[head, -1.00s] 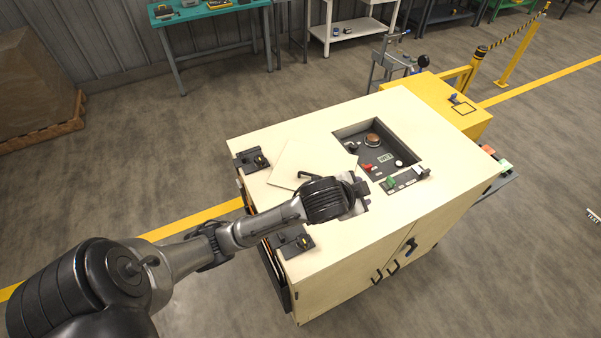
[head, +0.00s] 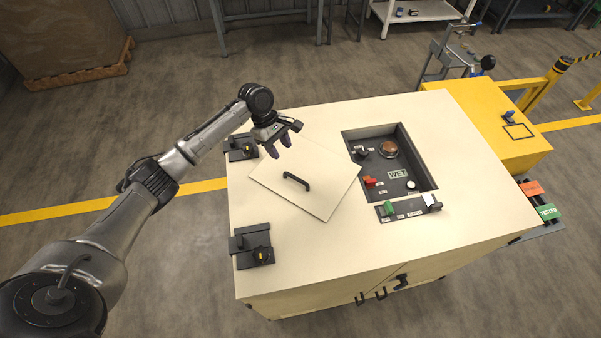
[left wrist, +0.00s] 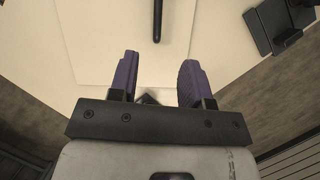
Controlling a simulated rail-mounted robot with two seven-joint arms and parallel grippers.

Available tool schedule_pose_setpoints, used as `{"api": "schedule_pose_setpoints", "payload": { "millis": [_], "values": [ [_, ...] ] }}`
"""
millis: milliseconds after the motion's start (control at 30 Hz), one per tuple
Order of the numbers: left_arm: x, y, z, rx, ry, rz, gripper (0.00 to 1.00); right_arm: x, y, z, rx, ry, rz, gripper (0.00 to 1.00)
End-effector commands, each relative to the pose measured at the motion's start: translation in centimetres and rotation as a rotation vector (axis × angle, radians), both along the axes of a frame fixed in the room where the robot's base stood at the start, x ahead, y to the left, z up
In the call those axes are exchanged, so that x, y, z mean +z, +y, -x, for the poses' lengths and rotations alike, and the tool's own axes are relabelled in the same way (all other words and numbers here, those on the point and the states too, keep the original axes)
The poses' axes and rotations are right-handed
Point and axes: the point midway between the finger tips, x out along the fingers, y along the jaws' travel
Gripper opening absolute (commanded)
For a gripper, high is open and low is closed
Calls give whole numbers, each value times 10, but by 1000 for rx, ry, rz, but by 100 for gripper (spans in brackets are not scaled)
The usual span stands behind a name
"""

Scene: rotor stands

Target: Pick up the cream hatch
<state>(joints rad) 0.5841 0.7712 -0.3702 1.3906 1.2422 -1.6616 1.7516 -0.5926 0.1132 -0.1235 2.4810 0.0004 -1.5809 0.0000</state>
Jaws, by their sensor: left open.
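The cream hatch (head: 328,186) is a flat square panel with a black bar handle (head: 297,181). It lies at an angle on the cream cabinet top, left of the recessed control opening (head: 400,150). My left gripper (head: 284,145) is open and empty, above the hatch's far left corner and apart from the handle. In the left wrist view its two purple-faced fingers (left wrist: 158,76) are spread. The hatch (left wrist: 110,38) and handle (left wrist: 157,20) show ahead of them. My right gripper is not in view.
Two black latch blocks with yellow marks stand on the cabinet's left edge, one at the back (head: 240,148) and one at the front (head: 252,246). Green and white switches (head: 408,207) sit right of the hatch. The cabinet top (head: 330,250) in front is clear.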

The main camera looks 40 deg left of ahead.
Motion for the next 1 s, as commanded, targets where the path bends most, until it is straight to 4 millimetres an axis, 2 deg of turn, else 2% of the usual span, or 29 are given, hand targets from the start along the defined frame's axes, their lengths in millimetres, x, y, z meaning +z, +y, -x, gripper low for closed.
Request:
{"api": "schedule_pose_setpoints", "payload": {
  "millis": [167, 600, 1000],
  "values": [
    [-3, -2, 0, 100, 41, 3, 44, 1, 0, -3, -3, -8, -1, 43],
    [-65, -27, -3, 115, 49, 3, 44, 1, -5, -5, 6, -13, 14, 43],
    [-89, -38, -4, 115, 47, 3, 44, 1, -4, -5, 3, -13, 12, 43]
  ]
}}
